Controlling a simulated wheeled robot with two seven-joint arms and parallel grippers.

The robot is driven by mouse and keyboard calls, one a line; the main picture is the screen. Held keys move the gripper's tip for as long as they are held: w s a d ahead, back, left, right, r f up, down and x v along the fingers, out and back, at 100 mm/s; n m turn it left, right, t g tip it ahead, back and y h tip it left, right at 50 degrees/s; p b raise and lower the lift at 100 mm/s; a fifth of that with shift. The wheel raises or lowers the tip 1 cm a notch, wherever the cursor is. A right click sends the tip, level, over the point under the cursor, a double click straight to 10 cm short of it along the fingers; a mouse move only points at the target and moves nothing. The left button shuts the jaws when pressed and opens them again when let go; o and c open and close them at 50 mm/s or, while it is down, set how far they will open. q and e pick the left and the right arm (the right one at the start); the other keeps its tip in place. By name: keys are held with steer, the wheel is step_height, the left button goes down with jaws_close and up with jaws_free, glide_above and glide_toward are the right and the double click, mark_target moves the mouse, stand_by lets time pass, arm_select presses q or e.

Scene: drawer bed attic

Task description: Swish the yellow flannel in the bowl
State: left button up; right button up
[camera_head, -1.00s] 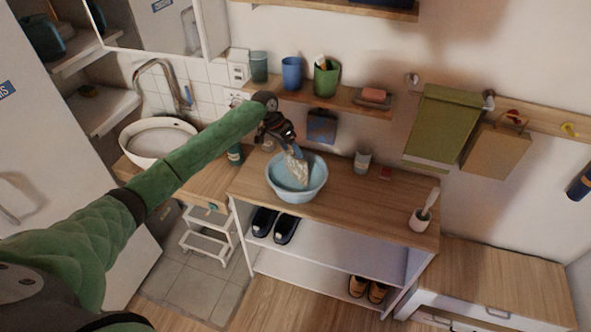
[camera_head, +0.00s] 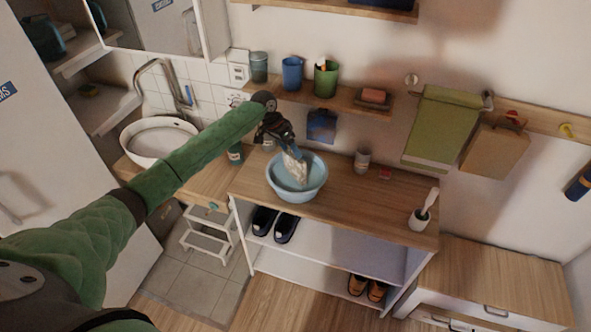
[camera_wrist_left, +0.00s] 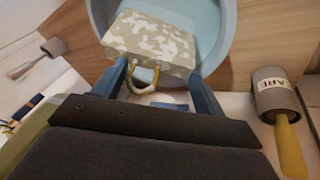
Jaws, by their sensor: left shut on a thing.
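The flannel (camera_head: 295,171) is a pale cream-yellow cloth with blotchy marks, and it hangs down inside the light-blue bowl (camera_head: 314,188). The bowl stands on the wooden top of the shelf unit. My left gripper (camera_head: 291,149) is above the bowl, shut on the flannel. In the left wrist view the flannel (camera_wrist_left: 150,42) lies ahead of the fingers (camera_wrist_left: 160,78), with a loop at its near edge between them, and the bowl (camera_wrist_left: 227,28) is behind it. Whether the flannel touches the bowl's bottom cannot be told. My right gripper is not in view.
A small grey pot (camera_head: 362,160) and a white cup with a brush (camera_head: 419,217) stand right of the bowl. A wall shelf (camera_head: 350,101) with cups and soap is behind. A green towel (camera_head: 441,125) hangs at the right. The wooden top (camera_head: 345,205) is clear in front.

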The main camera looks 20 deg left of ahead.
arm_select(q)
steer(key=shift+a, duration=0.75)
steer(key=shift+d+p, duration=0.4)
steer(key=shift+d, duration=0.55)
steer(key=shift+d+p, duration=0.4)
steer(key=shift+d, duration=0.65)
steer(key=shift+a, duration=2)
steer(key=shift+d, duration=0.95)
steer(key=shift+d, duration=1)
steer(key=shift+a, duration=1)
